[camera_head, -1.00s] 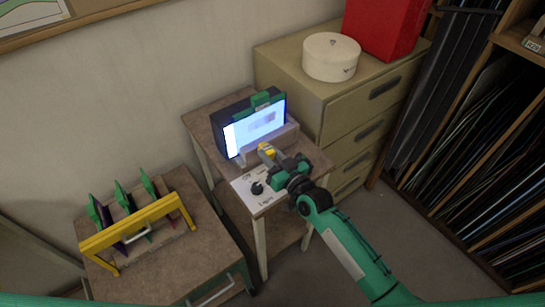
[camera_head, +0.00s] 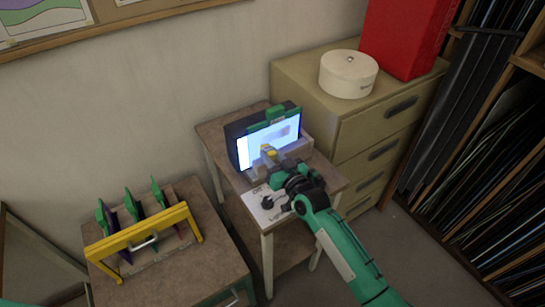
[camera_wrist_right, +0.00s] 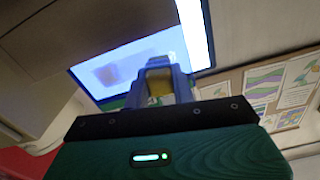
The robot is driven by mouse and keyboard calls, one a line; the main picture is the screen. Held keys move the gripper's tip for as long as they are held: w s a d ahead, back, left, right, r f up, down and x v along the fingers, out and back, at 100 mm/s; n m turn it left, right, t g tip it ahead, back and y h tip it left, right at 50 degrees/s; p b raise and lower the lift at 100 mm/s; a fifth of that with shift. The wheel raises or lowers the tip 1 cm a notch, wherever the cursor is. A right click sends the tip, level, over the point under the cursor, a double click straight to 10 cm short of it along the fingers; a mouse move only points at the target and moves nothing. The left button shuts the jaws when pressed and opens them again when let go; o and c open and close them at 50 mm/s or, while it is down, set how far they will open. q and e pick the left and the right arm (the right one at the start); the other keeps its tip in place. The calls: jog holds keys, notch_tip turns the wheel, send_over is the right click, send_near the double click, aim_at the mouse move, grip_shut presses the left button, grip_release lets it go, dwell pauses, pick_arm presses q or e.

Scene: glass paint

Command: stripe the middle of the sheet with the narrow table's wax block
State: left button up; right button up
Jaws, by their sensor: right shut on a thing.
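The lit sheet (camera_head: 255,152) stands upright in a dark frame on the narrow table (camera_head: 223,143), with a green clip on its top edge. A faint grey-violet smudge shows on its face, also in the wrist view of the sheet (camera_wrist_right: 135,62). My right gripper (camera_head: 269,153) is shut on a small yellow wax block (camera_head: 267,149) in front of the sheet's lower middle. The yellow block also shows between the fingers in the wrist view (camera_wrist_right: 160,90). I cannot tell whether it touches the sheet. My left gripper is out of view.
A grey ledge (camera_head: 302,147) runs along the sheet's foot. A labelled white plate (camera_head: 266,207) with a black knob lies at the table's front. At left, a yellow rack (camera_head: 135,237) with green-handled pieces stands on another table. Drawers (camera_head: 365,140) stand close behind at right.

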jog(key=shift+b+x, duration=0.4)
jog(key=shift+x, duration=0.6)
dwell(0.3)
jog(key=shift+d, duration=0.15)
